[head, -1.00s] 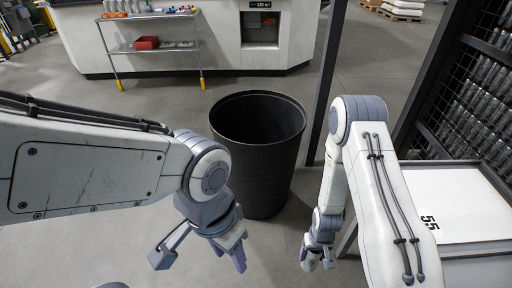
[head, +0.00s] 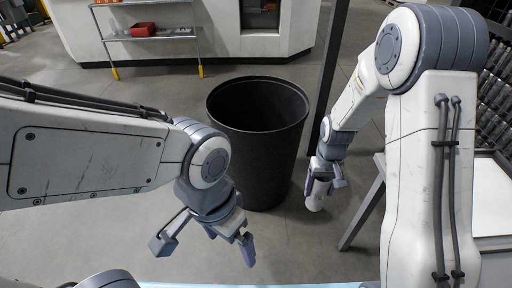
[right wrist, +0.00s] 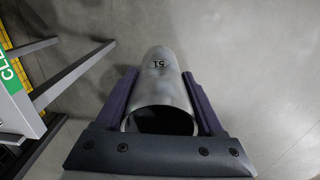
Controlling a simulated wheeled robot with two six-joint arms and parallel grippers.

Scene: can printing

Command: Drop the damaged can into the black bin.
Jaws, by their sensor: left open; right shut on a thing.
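The black bin (head: 258,165) stands upright on the floor in the middle of the head view, with its dark open top upward. My right gripper (head: 319,187) is shut on a silver can (head: 315,203), just right of the bin and outside its rim. In the right wrist view the can (right wrist: 160,75) sits between the two fingers, marked 51, with its dark open end towards the camera. I cannot make out clear damage on it. My left gripper (head: 204,247) is open and empty, in front of the bin and to its left.
A dark post (head: 327,75) rises behind the bin on the right. A metal shelf (head: 150,38) and a white counter (head: 225,35) stand at the back. A table leg (head: 362,212) is right of my right gripper. Clear floor lies around the bin.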

